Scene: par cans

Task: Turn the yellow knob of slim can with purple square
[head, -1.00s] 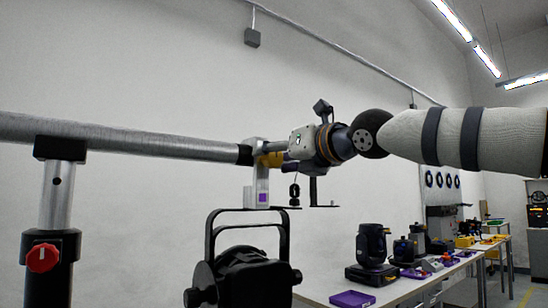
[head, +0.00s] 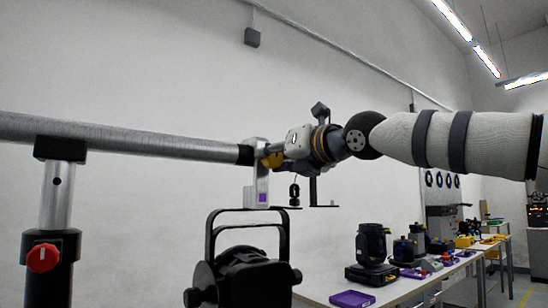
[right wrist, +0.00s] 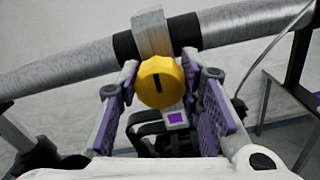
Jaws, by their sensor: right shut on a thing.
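The yellow knob (head: 274,160) sits on the clamp (head: 257,187) that hangs from the horizontal pipe. In the right wrist view the knob (right wrist: 161,82) faces me, with a dark upright mark on its front. A purple square (head: 262,197) is on the clamp's pale lower plate; it also shows in the right wrist view (right wrist: 175,118). The black can (head: 245,270) is below, with its yoke under the clamp. My right gripper (head: 280,156) is shut on the knob, with one purple-padded finger on each side. My left gripper is not in view.
The metal pipe (head: 120,135) runs across on a stand with a red knob (head: 43,258). A table at the right holds a moving-head light (head: 371,245) and a purple tray (head: 352,299).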

